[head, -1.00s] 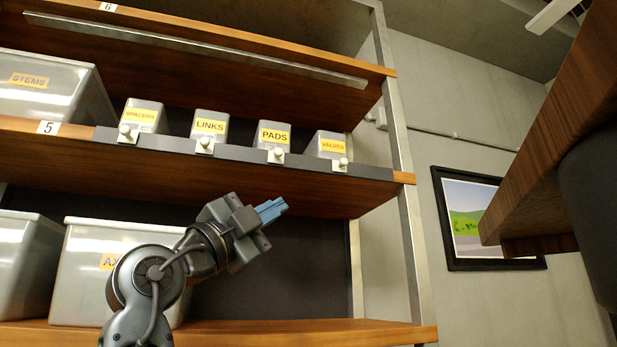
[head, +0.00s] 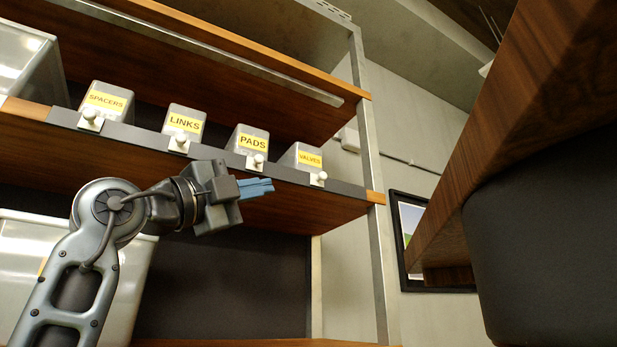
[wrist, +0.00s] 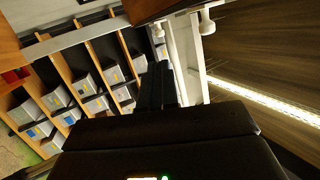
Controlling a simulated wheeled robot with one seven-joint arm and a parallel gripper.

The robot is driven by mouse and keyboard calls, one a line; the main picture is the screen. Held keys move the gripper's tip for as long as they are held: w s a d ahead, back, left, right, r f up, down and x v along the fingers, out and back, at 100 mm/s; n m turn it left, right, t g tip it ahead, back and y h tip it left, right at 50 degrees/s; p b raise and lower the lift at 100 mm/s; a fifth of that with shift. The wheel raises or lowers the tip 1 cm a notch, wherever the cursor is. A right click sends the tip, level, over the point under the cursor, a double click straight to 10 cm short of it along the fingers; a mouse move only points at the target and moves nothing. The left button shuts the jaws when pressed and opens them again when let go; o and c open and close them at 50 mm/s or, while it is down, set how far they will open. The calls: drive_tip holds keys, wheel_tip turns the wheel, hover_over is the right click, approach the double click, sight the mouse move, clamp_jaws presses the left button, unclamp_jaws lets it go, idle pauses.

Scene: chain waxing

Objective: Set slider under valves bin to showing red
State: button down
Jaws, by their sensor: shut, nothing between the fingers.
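The valves bin (head: 301,157) is a small grey bin with a yellow label, rightmost in the row on the shelf. Its slider (head: 318,179) is a white knob on a small pale plate, on the dark rail below the bin. No red shows there. My gripper (head: 271,186) has blue fingers, shut and empty. In the head view its tips lie just below the rail, between the pads and valves knobs, pointing right.
Similar knobs sit under spacers (head: 90,117), links (head: 179,143) and pads (head: 257,161). A metal shelf post (head: 370,180) stands right of the valves bin. A wooden tabletop (head: 500,140) fills the right side. Another shelf unit with bins (wrist: 90,85) shows in the wrist view.

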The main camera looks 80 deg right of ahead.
sight(321, 177)
drive_tip(key=p+x, duration=0.3)
drive_tip(key=x, duration=0.9)
drive_tip(key=shift+r+p, duration=0.15)
drive_tip(key=shift+p, duration=0.15)
drive_tip(key=shift+s+d, duration=0.15)
drive_tip(key=shift+d, duration=0.05)
